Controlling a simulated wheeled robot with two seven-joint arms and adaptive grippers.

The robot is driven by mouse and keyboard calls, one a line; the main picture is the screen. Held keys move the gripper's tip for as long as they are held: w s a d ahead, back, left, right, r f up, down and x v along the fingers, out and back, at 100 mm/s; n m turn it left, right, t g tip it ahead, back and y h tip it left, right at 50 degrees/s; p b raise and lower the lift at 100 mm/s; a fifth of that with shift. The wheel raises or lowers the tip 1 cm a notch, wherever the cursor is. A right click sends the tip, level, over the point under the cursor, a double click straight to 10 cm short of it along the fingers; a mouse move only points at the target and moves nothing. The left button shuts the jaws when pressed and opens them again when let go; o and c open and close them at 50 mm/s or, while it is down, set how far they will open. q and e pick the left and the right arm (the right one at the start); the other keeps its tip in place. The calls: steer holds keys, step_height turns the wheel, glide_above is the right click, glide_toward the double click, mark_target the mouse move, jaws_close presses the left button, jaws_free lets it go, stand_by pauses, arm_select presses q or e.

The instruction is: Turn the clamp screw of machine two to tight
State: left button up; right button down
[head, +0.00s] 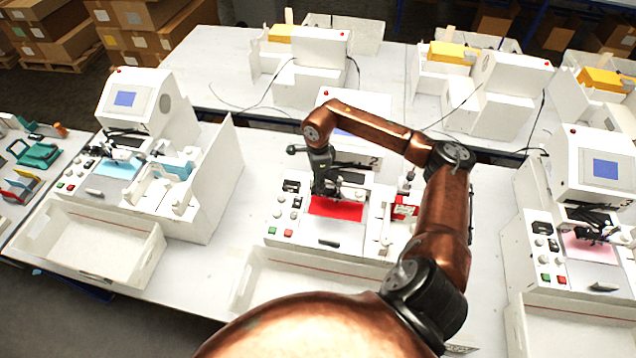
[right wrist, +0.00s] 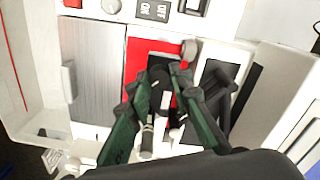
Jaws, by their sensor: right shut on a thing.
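Machine two (head: 357,163), marked with a 2, stands in the middle of the head view, partly hidden by my right arm. A red sheet (head: 336,209) lies on its bed and also shows in the right wrist view (right wrist: 139,58). My right gripper (head: 324,192) points down over the back left part of the sheet. In the right wrist view its green fingers (right wrist: 160,84) are shut on the black clamp screw knob (right wrist: 159,74), which has a pale mark. The lower part of the screw is partly hidden between the fingers. My left gripper is not in view.
Machine one (head: 135,110) stands to the left and machine three (head: 600,165) to the right. An empty white tray (head: 95,245) lies in front of machine one. A red block (head: 404,211) sits at the right of machine two. More white machines stand on the table behind.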

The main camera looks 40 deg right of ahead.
steer(key=shift+f+m+b, duration=0.1)
steer(key=shift+m+b, duration=0.35)
steer(key=shift+m, duration=0.15)
steer(key=m+b, duration=0.2)
steer(key=m, duration=0.1)
steer(key=m+b, duration=0.2)
steer(key=m, duration=0.4)
steer(key=shift+m, duration=0.3)
steer(key=m+b, duration=0.1)
steer(key=m, duration=0.3)
steer(key=shift+m, duration=0.3)
steer(key=m+b, duration=0.1)
steer(key=m, duration=0.3)
steer(key=shift+r+m, duration=0.2)
steer(key=shift+m, duration=0.2)
steer(key=c, duration=1.7)
jaws_free()
steer(key=shift+f, duration=0.1)
steer(key=shift+c, duration=0.2)
